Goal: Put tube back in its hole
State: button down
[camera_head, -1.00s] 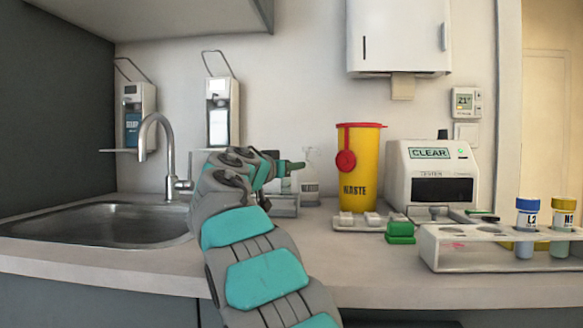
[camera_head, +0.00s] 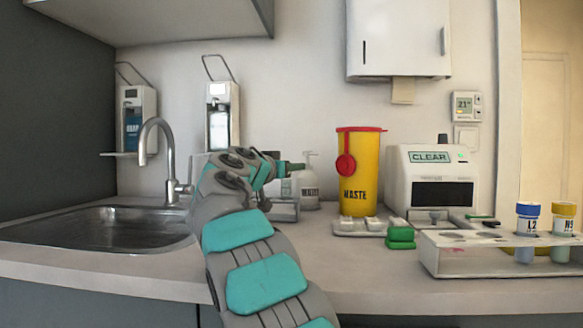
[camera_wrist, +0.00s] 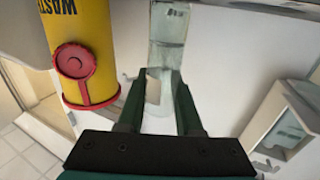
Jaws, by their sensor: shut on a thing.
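My gripper (camera_head: 292,166) is at the centre of the head view, left of the yellow bin, its dark green fingers pointing right. In the wrist view its fingers (camera_wrist: 161,75) are close together at the tips. A pale, translucent piece (camera_wrist: 168,40) shows at and beyond the fingertips; it looks like the tube, but its outline blends with the background. The white rack (camera_head: 480,262) stands at the right of the counter. It holds a blue-capped tube (camera_head: 527,230) marked L2 and a yellow-capped tube (camera_head: 563,230). Dark hole openings show in its left part.
The yellow waste bin (camera_head: 358,185) with red lid, a pump bottle (camera_head: 310,185), green blocks (camera_head: 400,237) and a white device (camera_head: 432,180) stand between my gripper and the rack. The sink (camera_head: 110,233) is at left. The front counter strip is clear.

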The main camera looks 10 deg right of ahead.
jog(key=shift+s+r+p, duration=0.1)
jog(key=shift+r+p, duration=0.75)
jog(key=shift+r, duration=0.75)
jog(key=shift+a, duration=0.1)
